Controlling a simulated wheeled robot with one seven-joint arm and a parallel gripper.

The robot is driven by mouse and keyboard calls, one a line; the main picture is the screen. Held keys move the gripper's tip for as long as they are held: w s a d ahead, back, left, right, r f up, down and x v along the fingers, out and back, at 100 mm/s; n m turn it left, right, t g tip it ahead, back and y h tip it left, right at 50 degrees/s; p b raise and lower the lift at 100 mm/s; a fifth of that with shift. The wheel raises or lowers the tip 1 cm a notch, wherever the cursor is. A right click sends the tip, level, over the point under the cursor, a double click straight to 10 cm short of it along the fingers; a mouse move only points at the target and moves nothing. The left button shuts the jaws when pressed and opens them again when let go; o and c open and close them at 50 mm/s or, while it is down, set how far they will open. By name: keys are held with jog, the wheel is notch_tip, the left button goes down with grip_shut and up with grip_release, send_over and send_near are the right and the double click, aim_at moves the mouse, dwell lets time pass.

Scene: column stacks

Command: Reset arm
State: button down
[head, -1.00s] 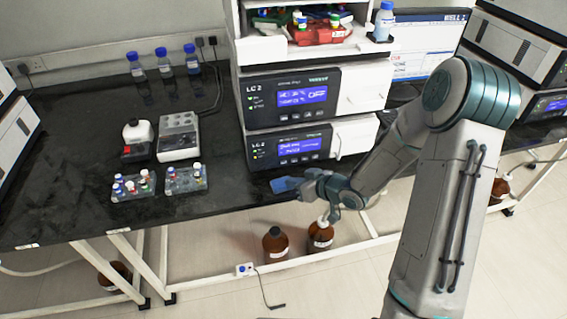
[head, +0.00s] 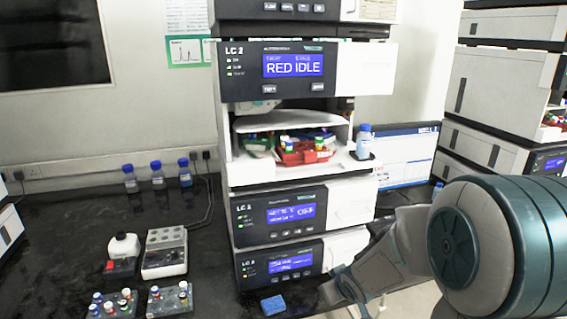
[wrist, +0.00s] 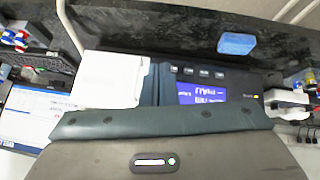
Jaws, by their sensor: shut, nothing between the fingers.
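My gripper (head: 348,295) shows in the head view at the bottom edge, in front of the lower right of the LC 2 stack. It is shut and holds nothing; its fingertips are not clearly visible. My arm runs from it to the lower right corner. In the wrist view a grey housing of my own fills the bottom, and the fingertips do not show.
The LC 2 stack (head: 290,215) stands on the black bench (head: 200,285), with a red tray (head: 302,152) in its open bay. A blue block (head: 272,305) lies near the front edge. Vial racks (head: 110,305) and blue-capped bottles (head: 158,175) stand left. A monitor (head: 405,150) is behind.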

jog(key=s+r+m+g, duration=0.1)
jog(key=s+r, duration=0.2)
jog(key=s, duration=0.4)
jog(key=s+d+r+m+g, duration=0.1)
jog(key=s+r+m+g, duration=0.1)
jog(key=s+r, duration=0.2)
jog(key=s+r+m+g+h, duration=0.1)
jog(key=s+r+m, duration=0.1)
jog(key=s, duration=0.8)
jog(key=shift+d+r+g, duration=0.3)
jog(key=shift+r, duration=0.5)
jog(key=shift+d, duration=0.1)
